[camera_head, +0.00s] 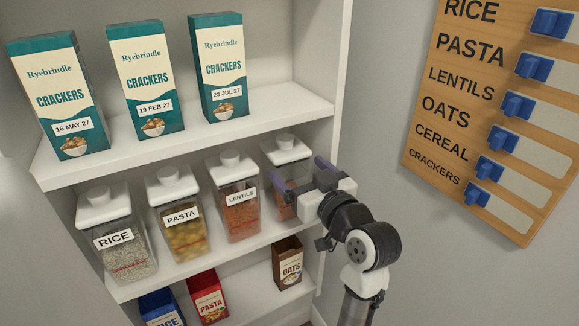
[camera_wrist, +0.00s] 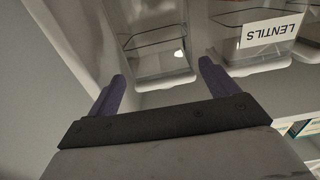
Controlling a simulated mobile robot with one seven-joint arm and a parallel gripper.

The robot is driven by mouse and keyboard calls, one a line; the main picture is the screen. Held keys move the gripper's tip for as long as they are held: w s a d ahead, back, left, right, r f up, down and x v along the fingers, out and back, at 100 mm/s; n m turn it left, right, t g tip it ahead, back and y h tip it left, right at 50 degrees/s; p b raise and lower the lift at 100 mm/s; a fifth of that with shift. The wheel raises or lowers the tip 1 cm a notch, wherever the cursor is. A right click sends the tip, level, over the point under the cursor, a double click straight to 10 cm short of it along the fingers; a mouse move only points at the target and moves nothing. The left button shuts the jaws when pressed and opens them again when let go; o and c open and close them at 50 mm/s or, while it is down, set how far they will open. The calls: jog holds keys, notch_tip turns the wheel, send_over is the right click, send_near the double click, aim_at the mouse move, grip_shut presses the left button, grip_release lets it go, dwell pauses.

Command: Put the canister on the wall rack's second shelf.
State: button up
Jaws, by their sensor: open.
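A clear canister with a white lid (camera_head: 286,147) stands upright at the right end of the middle shelf (camera_head: 258,243), in line with the other canisters. My gripper (camera_head: 300,172) is in front of it, partly hiding its body, and any label is hidden. The two purple fingers are spread apart, one toward each side of the canister. In the wrist view, the canister (camera_wrist: 160,58) shows upside down beyond and between the open fingertips (camera_wrist: 162,72). I cannot tell whether a finger touches it. The wall rack is the white shelving.
Canisters of rice (camera_head: 118,250), pasta (camera_head: 184,232) and lentils (camera_head: 240,215) stand to the left. Three cracker boxes (camera_head: 145,80) stand above. Rice, pasta and oats boxes (camera_head: 287,262) stand below. A wooden label board (camera_head: 475,125) hangs at right. The shelf's side panel is close right.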

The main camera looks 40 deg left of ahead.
jog(key=b+v, duration=0.1)
jog(key=v, duration=0.4)
jog(key=shift+s+d, duration=0.2)
jog(key=shift+d, duration=0.15)
jog(key=shift+d, duration=0.1)
